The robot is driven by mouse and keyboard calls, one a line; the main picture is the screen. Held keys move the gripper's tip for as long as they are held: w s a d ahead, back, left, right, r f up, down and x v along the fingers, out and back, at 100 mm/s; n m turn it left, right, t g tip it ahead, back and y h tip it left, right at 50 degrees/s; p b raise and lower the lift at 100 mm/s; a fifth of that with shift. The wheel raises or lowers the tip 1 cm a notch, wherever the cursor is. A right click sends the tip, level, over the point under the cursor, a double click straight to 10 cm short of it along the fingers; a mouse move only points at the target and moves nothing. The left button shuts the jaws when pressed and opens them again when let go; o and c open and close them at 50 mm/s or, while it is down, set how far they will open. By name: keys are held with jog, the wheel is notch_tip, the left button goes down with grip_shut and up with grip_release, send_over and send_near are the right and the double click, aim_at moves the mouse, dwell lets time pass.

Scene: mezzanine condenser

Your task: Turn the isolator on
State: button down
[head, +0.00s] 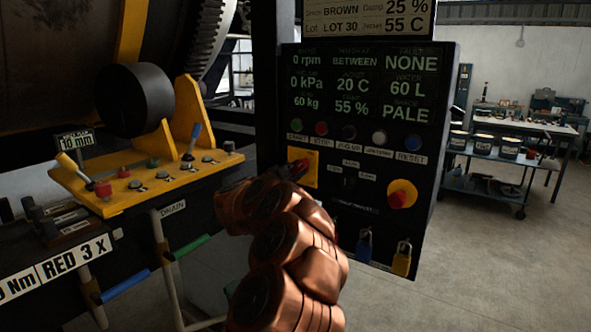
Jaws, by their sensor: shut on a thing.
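The isolator (311,160) is a yellow plate with a red handle, low on the left of the black control panel (435,150). My gripper (288,174) is at the panel, shut on the red handle, seen from behind. My copper-coloured arm covers its fingers and the lower left of the plate. The exact angle of the handle is hard to read. The panel display is lit and reads 0 rpm, 0 kPa and fault NONE.
A row of buttons runs above the isolator. A red emergency button on yellow (400,194) is to its right. Blue (364,246) and yellow (401,260) padlocks hang below. A yellow lever console (150,178) stands left.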

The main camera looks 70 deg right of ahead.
jog(key=shift+f, duration=0.1)
jog(key=c, duration=1)
grip_release()
jog(key=shift+o, duration=0.2)
jog(key=v, duration=1.2)
